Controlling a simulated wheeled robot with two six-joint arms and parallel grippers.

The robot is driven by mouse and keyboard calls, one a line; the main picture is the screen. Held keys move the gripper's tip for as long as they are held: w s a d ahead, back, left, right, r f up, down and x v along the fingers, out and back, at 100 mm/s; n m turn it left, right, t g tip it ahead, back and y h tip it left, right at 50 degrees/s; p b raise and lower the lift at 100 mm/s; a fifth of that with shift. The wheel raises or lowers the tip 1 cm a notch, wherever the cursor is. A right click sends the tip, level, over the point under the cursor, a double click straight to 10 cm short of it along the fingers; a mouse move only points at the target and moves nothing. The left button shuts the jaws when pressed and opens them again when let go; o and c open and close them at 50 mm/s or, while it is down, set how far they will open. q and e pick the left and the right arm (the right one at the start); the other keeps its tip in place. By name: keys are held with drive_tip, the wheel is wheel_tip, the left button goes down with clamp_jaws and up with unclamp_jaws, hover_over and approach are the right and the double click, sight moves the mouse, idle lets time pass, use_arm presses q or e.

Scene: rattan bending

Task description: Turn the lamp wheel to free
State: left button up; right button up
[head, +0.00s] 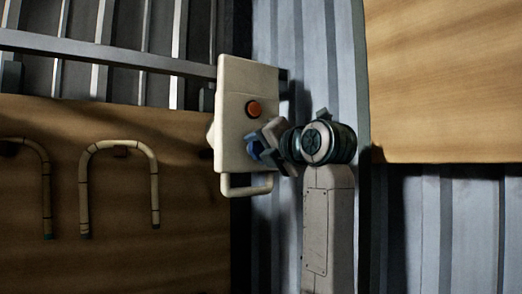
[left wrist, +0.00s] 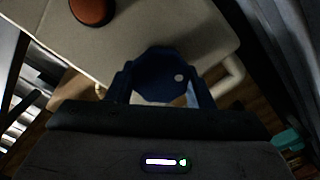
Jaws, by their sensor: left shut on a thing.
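The lamp wheel is a dark blue knob (head: 256,149) on the lower right of a pale box (head: 234,100). In the left wrist view the wheel (left wrist: 160,78) sits between my two fingers, with a small white dot on its right side. My left gripper (head: 268,140) is shut on the wheel. Its fingers show on both sides of it in the left wrist view (left wrist: 160,88). An orange-red button (head: 254,109) is on the box above the wheel; it also shows in the left wrist view (left wrist: 91,10). My right gripper is not in view.
A pale bar handle (head: 246,190) sticks out below the box. A grey rail (head: 105,53) runs behind at the upper left. Bent rattan pieces (head: 120,147) hang on a wooden board (head: 110,250) at the left. Another wooden panel (head: 445,80) is at the upper right.

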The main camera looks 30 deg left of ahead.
use_arm(q)
drive_tip(key=shift+f+n+b, duration=0.1)
drive_tip(key=shift+n+b, duration=0.35)
drive_tip(key=shift+n, duration=0.35)
drive_tip(key=n+b, duration=0.1)
drive_tip(key=n, duration=0.2)
drive_tip(key=shift+b, duration=0.35)
drive_tip(key=n+b, duration=0.1)
drive_tip(key=n, duration=0.2)
drive_tip(key=shift+w, duration=0.1)
drive_tip(key=n, duration=0.3)
drive_tip(key=shift+w+n+b, duration=0.1)
drive_tip(key=shift+n+b, duration=0.2)
drive_tip(key=shift+b, duration=0.1)
drive_tip(key=n, duration=0.6)
drive_tip(key=shift+d+b, duration=0.1)
drive_tip(key=shift+b, duration=0.3)
drive_tip(key=n, duration=0.6)
drive_tip(key=shift+w, duration=0.15)
drive_tip(key=shift+n, duration=0.4)
drive_tip(key=o, duration=1)
